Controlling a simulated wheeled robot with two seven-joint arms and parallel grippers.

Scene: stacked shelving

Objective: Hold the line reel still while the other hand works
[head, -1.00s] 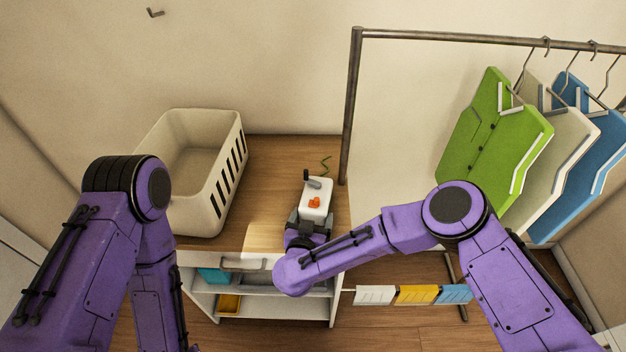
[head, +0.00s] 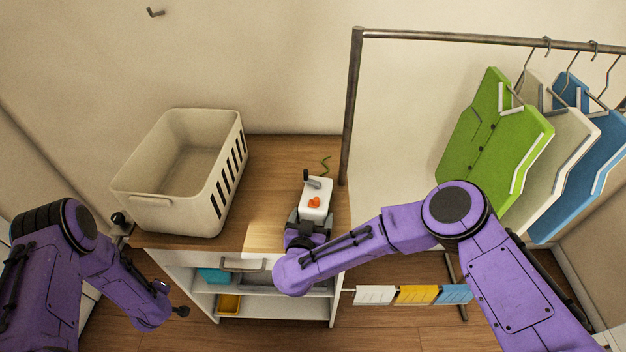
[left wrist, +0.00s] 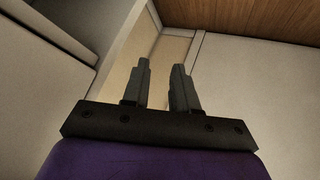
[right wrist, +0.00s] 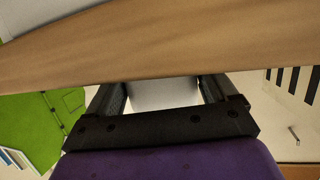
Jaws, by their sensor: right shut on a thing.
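The line reel (head: 315,198) is a white block with an orange piece on top, a dark crank and a bit of green line behind it. It sits on the wooden cabinet top. My right gripper (head: 306,222) is shut on its near end; the reel's pale body (right wrist: 162,93) fills the space between the fingers in the right wrist view. My left gripper (left wrist: 160,78) is empty with its fingers apart in the left wrist view, away from the reel. In the head view my left arm is at the far left, and its fingers are not clear.
A cream basket (head: 170,213) stands left of the reel on the cabinet top (head: 262,190). Below are a drawer handle (head: 243,265) and shelves with a teal bin (head: 214,276) and a yellow bin (head: 229,303). A garment rack (head: 352,110) with hanging clothes stands right.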

